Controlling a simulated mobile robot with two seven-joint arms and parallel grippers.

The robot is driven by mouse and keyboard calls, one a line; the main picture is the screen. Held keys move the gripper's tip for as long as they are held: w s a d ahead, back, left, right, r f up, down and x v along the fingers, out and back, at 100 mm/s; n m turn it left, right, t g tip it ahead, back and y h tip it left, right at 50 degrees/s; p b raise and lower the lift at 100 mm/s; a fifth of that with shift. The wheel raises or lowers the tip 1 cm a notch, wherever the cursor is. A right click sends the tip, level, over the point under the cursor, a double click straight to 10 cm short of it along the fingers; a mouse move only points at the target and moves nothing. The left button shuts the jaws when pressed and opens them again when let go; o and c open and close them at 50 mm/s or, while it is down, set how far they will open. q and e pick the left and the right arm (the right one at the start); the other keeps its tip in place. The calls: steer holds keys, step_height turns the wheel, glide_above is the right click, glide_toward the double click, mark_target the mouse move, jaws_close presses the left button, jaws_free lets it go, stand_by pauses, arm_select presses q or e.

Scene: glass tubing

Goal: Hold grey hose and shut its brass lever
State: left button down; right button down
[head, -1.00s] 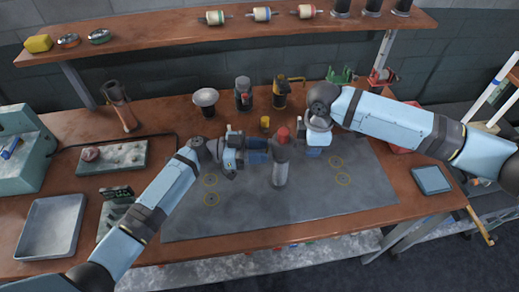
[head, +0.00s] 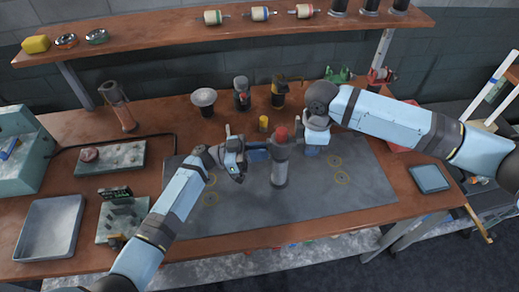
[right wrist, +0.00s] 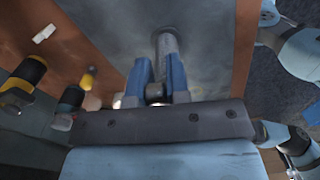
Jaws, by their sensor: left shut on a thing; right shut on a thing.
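An upright grey cylindrical piece (head: 279,174), which I take for the grey hose, has a dark upper collar and a red top, over the mat. My left gripper (head: 264,152) is shut at the left of the collar. My right gripper (head: 297,143) is shut at its right side. In the right wrist view, the blue fingers (right wrist: 158,82) close around a small dark round part, with the grey cylinder (right wrist: 165,45) beyond. The fingers hide the exact contacts. I cannot make out a brass lever.
The dark grey mat (head: 235,218) is mostly clear. Behind it stand a dish on a dark base (head: 204,99), a small yellow item (head: 263,122) and a black-yellow tool (head: 279,93). A metal tray (head: 48,228) lies left, a blue-grey pad (head: 429,178) right.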

arm_select(q)
steer(key=c, duration=1.2)
jaws_free()
steer(key=shift+d, duration=0.1)
steer(key=shift+o, duration=0.2)
steer(key=v, duration=0.7)
steer(key=shift+a, duration=0.3)
arm_select(e)
steer(key=shift+f, duration=0.1)
steer(key=c, duration=1)
jaws_free()
